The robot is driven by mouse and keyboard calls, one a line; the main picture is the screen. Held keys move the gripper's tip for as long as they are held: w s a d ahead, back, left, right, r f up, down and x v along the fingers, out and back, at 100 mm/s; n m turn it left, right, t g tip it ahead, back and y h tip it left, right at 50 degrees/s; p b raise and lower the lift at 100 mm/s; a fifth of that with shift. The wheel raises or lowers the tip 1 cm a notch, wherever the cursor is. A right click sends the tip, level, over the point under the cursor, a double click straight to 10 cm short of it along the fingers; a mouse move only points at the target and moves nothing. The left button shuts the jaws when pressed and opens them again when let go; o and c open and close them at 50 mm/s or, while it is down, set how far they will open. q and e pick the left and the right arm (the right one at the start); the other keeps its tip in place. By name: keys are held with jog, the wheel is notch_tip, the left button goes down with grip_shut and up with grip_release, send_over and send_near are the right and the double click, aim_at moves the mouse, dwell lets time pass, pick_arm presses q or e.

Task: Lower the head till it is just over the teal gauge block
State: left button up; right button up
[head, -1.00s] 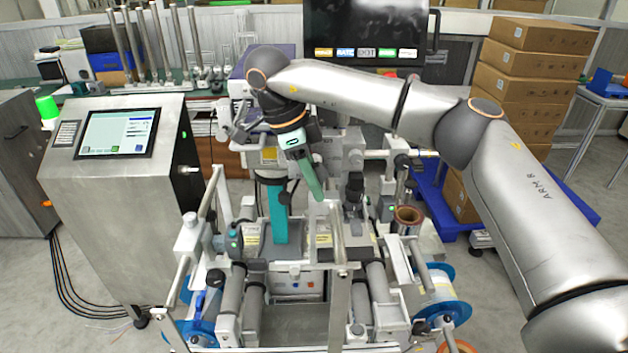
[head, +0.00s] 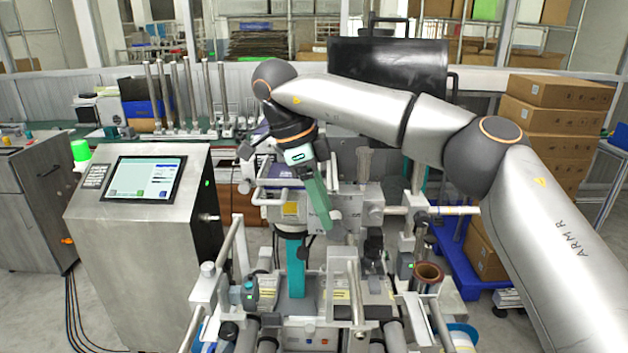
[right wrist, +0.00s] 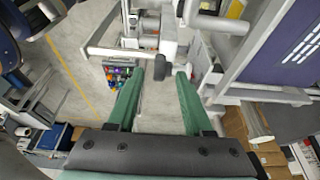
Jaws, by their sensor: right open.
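My right gripper (head: 326,222) reaches in over the middle of the machine (head: 345,290), green fingers pointing down. In the right wrist view its two green fingers (right wrist: 171,70) stand apart with nothing between them. A teal upright piece (head: 295,265) stands on the machine, below and left of the fingertips in the head view. I cannot tell whether it is the teal gauge block. Grey machine parts crowd around it and hide some of its outline. Which part is the machine's head is not clear. My left gripper is not in view.
A steel cabinet with a touchscreen (head: 143,178) stands to the left of the machine. Stacked cardboard boxes (head: 555,120) stand at the right. A brown-rimmed cup or spool (head: 428,273) sits at the machine's right side. Upright bars and rails surround the gripper.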

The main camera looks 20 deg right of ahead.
jog(key=v, duration=0.5)
jog(key=shift+r, duration=0.3)
